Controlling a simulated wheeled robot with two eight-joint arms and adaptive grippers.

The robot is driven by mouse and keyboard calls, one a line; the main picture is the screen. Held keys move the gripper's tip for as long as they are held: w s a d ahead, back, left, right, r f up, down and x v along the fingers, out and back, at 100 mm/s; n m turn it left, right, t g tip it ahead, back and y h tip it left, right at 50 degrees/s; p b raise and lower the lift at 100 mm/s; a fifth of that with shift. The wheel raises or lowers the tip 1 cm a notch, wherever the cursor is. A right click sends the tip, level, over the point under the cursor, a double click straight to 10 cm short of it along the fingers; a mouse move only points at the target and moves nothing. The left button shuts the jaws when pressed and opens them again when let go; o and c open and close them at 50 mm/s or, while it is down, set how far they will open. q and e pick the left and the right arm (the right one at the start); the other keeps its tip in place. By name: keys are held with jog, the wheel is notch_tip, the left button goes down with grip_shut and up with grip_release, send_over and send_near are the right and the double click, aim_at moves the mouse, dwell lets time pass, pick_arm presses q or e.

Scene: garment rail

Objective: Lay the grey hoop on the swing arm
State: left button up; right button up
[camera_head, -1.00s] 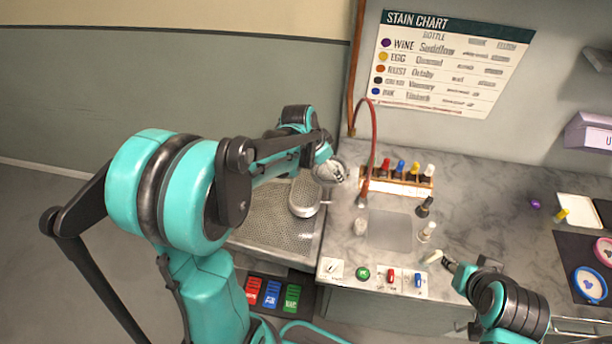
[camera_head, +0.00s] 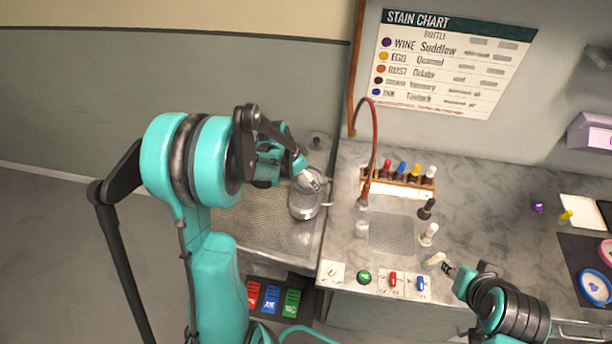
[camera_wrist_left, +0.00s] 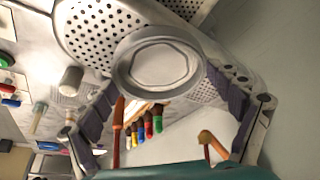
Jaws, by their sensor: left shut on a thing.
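The grey hoop (camera_wrist_left: 158,68) is a round ring held between the fingers of my left gripper (camera_head: 306,178), which is shut on it. In the head view the hoop (camera_head: 304,207) is over the swing arm (camera_head: 308,187), a narrow rounded board above the perforated table. In the left wrist view the perforated swing arm (camera_wrist_left: 82,32) lies beyond the hoop, which overlaps its edge. I cannot tell whether they touch. My right gripper (camera_head: 446,267) is beside a small cream piece (camera_head: 435,258) at the counter's front; its jaws are unclear.
The perforated table (camera_head: 255,222) extends under my left arm. To its right the marble counter (camera_head: 480,200) carries a bottle rack (camera_head: 398,183), a red hose (camera_head: 374,145) and a white bottle (camera_head: 429,234). Coloured pedals (camera_head: 272,297) sit below the front edge.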

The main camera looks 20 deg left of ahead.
pick_arm(q)
jog(key=shift+f, duration=0.1)
jog(key=o, duration=1)
jog(key=shift+c, duration=0.2)
jog(key=shift+r, duration=0.35)
jog(key=p+v, duration=0.3)
jog(key=v, duration=0.9)
jog(key=s+d+r+n+t+y, duration=0.1)
jog(key=s+d+r+n, duration=0.1)
jog(key=s+d, duration=0.3)
jog(key=s+d+r+n+t+y, duration=0.1)
jog(key=s+d+r+n+t, duration=0.1)
jog(key=s+d, duration=0.4)
jog(key=s+r+n, duration=0.1)
jog(key=s+n, duration=0.1)
jog(key=s, duration=0.2)
jog(key=shift+d, duration=0.2)
